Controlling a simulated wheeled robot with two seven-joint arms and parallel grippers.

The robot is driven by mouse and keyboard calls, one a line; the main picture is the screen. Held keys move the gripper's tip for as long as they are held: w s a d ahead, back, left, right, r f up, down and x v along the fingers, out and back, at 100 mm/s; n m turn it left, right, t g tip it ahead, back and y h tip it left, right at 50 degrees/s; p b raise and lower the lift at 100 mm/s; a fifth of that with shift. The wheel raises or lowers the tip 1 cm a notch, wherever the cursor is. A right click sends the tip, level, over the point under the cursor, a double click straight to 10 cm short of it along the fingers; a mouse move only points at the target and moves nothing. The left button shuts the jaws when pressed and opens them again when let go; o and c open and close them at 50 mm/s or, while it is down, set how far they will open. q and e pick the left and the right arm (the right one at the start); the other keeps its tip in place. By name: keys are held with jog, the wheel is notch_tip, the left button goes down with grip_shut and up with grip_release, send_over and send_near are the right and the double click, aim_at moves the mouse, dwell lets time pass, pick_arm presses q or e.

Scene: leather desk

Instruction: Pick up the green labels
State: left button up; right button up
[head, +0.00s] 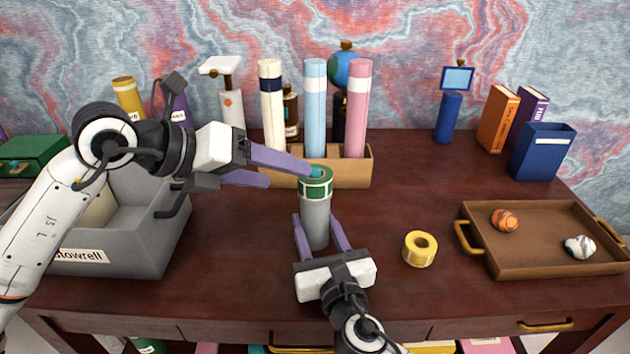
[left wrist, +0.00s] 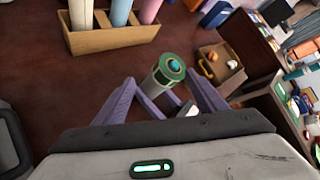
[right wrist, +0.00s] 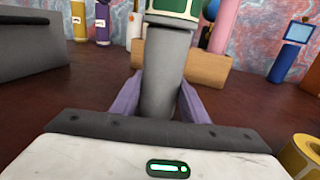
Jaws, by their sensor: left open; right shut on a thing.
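The green labels are a roll with a green, pale-edged band (head: 316,187), sitting around the top of an upright grey cylinder (head: 316,225). A blue tip shows in the roll's hole. My right gripper (head: 317,236) is shut on the grey cylinder below the roll, one finger on each side; the right wrist view shows the cylinder (right wrist: 164,75) between the fingers. My left gripper (head: 288,176) is open beside the roll, on its left, with one fingertip close to the roll's top. In the left wrist view the roll (left wrist: 165,72) appears between the spread fingers; contact cannot be told.
A wooden holder (head: 360,172) with white, blue and pink tubes stands just behind. A grey bin (head: 145,235) is at left. The desk between holder and tray is clear.

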aim_at(315, 178)
pick_arm(q)
jog(key=s+r+m+t+h, duration=0.1)
jog(key=s+r+m+t, duration=0.1)
jog(key=s+m, duration=0.35)
jog(key=shift+m, duration=0.85)
jog(key=x, duration=0.4)
jog(key=w+a+x, duration=0.1)
jog(key=x, duration=0.7)
jog(key=shift+w+a+f, duration=0.1)
jog(key=shift+a+f, duration=0.05)
jog(key=shift+a, duration=0.1)
jog(key=c, duration=1.1)
notch_tip(315, 178, up, 10)
jog(key=shift+r, duration=0.1)
pick_arm(e)
jog(key=o, duration=1.2)
jog(key=shift+s, duration=0.1)
